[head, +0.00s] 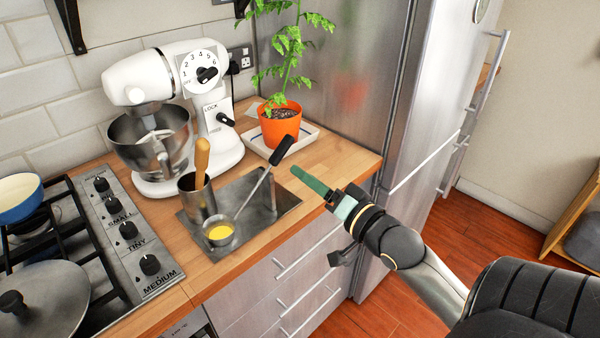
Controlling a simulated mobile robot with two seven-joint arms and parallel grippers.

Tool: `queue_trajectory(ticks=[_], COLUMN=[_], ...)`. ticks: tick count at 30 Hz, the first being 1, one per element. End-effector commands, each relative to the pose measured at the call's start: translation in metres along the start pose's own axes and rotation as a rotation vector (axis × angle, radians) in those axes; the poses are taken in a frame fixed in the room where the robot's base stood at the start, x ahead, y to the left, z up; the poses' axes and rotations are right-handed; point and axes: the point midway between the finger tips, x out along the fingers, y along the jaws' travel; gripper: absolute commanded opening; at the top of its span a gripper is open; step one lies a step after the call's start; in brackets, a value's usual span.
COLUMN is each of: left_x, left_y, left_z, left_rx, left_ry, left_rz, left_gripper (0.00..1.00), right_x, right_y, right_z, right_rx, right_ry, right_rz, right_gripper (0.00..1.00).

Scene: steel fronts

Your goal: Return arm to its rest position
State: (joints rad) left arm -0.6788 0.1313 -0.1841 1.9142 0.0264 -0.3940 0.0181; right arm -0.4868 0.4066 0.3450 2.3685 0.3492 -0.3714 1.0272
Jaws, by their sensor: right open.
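My right arm comes in from the lower right. Its right gripper (335,215) is open, in front of the counter's right end and near the fridge. A long green piece (310,181) shows at its tip, and I cannot tell whether it is part of the finger. A dark part of the gripper shows lower down, beside the drawer fronts. The gripper looks clear of the counter and the fridge. My left gripper is not in view.
A steel tray (277,211) on the wooden counter (343,154) bears a metal utensil pot (197,203) and a ladle (219,233) with yellow contents. A potted plant (281,126), white mixer (165,80), hob (125,232) and steel fridge (440,80) surround it. Open floor (480,245) lies right.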

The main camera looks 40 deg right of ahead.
Motion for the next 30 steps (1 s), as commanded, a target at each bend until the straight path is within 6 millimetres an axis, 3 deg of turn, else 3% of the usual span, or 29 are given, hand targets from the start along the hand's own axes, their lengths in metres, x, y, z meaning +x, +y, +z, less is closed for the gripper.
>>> queue_trajectory(ticks=[9, 13, 17, 21, 24, 27, 30], left_x=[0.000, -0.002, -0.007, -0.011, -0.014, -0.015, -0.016], left_y=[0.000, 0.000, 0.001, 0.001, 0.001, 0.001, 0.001], left_z=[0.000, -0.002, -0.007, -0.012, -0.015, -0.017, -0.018], left_rx=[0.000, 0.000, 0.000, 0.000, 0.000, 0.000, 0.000], left_ry=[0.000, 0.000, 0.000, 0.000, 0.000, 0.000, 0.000], left_rz=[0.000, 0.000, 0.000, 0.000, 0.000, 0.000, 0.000], left_gripper=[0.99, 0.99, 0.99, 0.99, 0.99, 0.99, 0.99], right_x=[-0.002, -0.003, -0.015, -0.049, -0.079, -0.107, -0.126], right_y=[0.001, 0.023, 0.064, 0.100, 0.112, 0.116, 0.115], right_z=[0.002, 0.029, 0.096, 0.190, 0.250, 0.296, 0.325], right_rx=[-0.003, -0.064, -0.226, -0.448, -0.590, -0.701, -0.775], right_ry=[-0.003, -0.054, -0.193, -0.410, -0.558, -0.673, -0.748], right_rz=[0.004, 0.060, 0.157, 0.213, 0.204, 0.171, 0.136], right_gripper=[0.54, 0.54, 0.54, 0.54, 0.54, 0.54, 0.54])
